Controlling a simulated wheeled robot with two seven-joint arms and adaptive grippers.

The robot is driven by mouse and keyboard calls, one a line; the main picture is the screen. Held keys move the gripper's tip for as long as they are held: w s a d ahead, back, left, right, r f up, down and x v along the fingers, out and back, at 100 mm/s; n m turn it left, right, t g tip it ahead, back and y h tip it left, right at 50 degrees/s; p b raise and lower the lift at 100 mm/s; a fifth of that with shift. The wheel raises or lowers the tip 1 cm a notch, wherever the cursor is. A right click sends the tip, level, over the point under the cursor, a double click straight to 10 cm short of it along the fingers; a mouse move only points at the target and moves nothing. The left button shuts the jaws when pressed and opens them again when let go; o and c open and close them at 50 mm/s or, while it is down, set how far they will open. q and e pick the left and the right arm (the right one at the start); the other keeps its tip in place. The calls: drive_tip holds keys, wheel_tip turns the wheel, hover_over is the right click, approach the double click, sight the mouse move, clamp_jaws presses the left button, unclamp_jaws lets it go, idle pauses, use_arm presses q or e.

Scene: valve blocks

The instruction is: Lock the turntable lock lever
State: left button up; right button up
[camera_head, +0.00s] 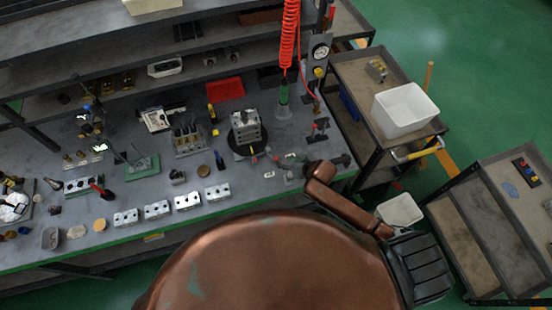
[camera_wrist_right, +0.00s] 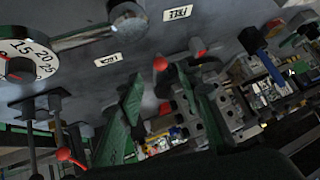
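The turntable (camera_head: 236,146) stands on the bench in the head view with a grey metal block (camera_head: 245,125) on it. In the right wrist view, a LOCK label (camera_wrist_right: 107,61) and a FREE label (camera_wrist_right: 178,12) lie on a grey surface. A grey bar (camera_wrist_right: 92,36) with a round end runs beside them; I cannot tell for sure that it is the lock lever. A red ball knob (camera_wrist_right: 160,63) shows near the fingers. My left gripper is not in view.
A white dial (camera_wrist_right: 20,60) is at the wrist view's left edge. Several silver valve blocks (camera_head: 187,201) line the bench's front. A red hose (camera_head: 288,35) hangs behind the turntable. A cart with a white bin (camera_head: 403,110) stands right of the bench.

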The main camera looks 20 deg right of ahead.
sight(277, 159)
drive_tip(key=shift+x, duration=4)
drive_tip(key=shift+w+r, duration=0.1)
drive_tip(key=shift+w, duration=0.05)
drive_tip(key=shift+c, duration=0.3)
clamp_jaws()
